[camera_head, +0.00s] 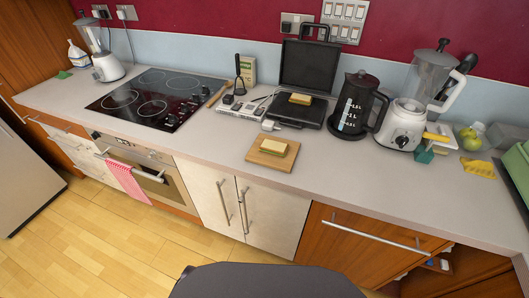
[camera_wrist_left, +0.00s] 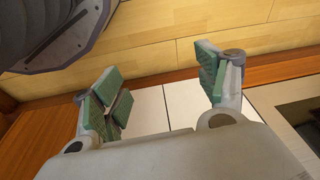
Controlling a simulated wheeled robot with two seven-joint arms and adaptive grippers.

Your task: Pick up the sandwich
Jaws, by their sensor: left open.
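One sandwich-like piece of bread with a yellowish top (camera_head: 300,98) lies on the lower plate of an open black press (camera_head: 297,113). A similar yellowish-topped piece (camera_head: 273,147) lies on a wooden board (camera_head: 259,158) near the counter's front edge. I cannot tell which one is the task's sandwich. My left gripper (camera_wrist_left: 160,85) shows in the left wrist view, open and empty, with green finger pads. The floor and pale cabinet doors lie beyond it, and no sandwich shows there. Neither gripper is in the head view.
A black kettle (camera_head: 356,106) stands right of the press, with a white blender (camera_head: 400,124) beside it. A black hob (camera_head: 155,98) lies to the left. A white plug (camera_head: 270,125) lies between board and press. The counter (camera_head: 365,185) is clear right of the board.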

